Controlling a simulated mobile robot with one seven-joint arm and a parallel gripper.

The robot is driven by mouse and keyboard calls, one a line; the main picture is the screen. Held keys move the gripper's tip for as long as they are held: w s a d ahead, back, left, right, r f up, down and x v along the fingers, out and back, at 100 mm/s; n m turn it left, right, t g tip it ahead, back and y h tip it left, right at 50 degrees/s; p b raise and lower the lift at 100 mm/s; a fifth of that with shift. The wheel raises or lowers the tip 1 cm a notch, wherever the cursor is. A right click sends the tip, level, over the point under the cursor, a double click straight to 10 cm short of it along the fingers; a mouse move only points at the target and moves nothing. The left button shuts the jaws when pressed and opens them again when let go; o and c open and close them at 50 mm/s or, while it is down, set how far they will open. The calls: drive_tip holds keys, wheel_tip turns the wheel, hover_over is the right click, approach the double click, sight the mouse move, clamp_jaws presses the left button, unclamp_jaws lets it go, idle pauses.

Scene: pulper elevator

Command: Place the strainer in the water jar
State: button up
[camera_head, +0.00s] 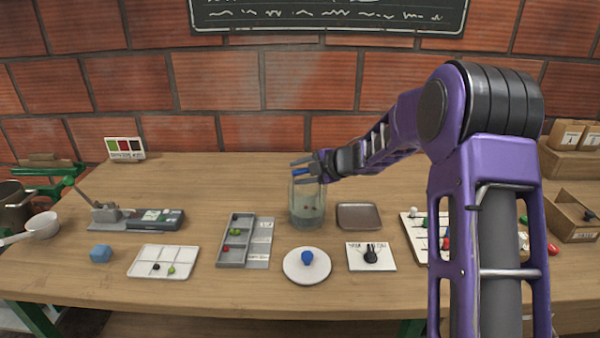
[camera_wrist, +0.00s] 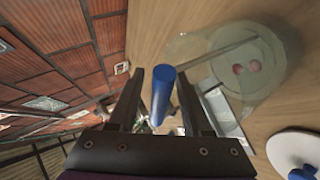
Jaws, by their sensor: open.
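The clear water jar (camera_head: 306,205) stands on the bench with water and small reddish fruit in its lower part. It also shows at the upper right of the wrist view (camera_wrist: 272,68). My gripper (camera_head: 300,168) is at the height of the jar's rim, over its mouth in the head view. It is open, with its fingers on either side of a blue cylinder (camera_wrist: 162,95), which looks like a handle. A thin grey rod or edge crosses the jar in the wrist view. I cannot tell whether it joins the blue cylinder, and no strainer mesh is clearly visible.
A grey tray (camera_head: 359,217) lies right of the jar, and a white disc (camera_head: 307,277) with a blue knob is in front. A compartment tray (camera_head: 235,257) is to the left. A white handled bowl (camera_head: 42,226) stands far left. The bench behind the jar is clear.

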drive_tip(key=shift+r, duration=0.1)
drive_tip(key=shift+d+r, duration=0.1)
drive_tip(key=shift+r, duration=0.1)
drive_tip(key=p+v, duration=0.2)
drive_tip(key=v, duration=0.9)
drive_tip(key=shift+s+d+r, duration=0.15)
drive_tip(key=shift+s+d, duration=0.05)
drive_tip(key=shift+s, duration=0.1)
drive_tip(key=shift+w+r, duration=0.1)
